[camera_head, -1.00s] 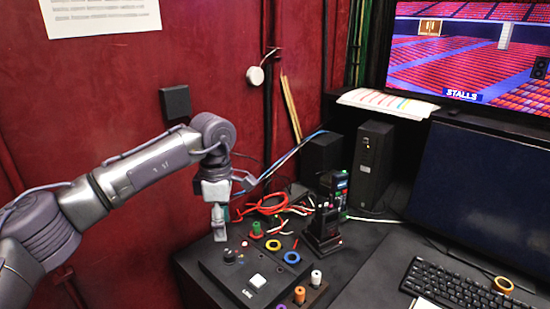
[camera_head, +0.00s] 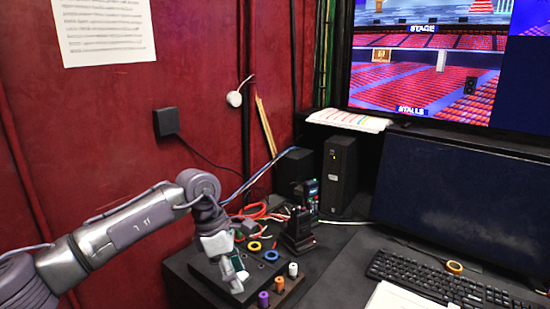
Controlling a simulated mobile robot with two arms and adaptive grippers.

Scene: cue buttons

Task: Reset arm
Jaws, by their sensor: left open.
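My left gripper (camera_head: 236,281) hangs from the left arm over the dark cue panel (camera_head: 204,268) on the desk. The fingers are small in view, and the gripper covers much of the panel, including its white button. I see nothing held in the gripper. A yellow ring (camera_head: 254,246) and a blue ring (camera_head: 271,255) lie beside it on the panel. My right gripper is not in view.
A radio in a dark charger (camera_head: 299,232), red cables (camera_head: 258,211), a black speaker (camera_head: 339,172) and a keyboard (camera_head: 430,283) are nearby.

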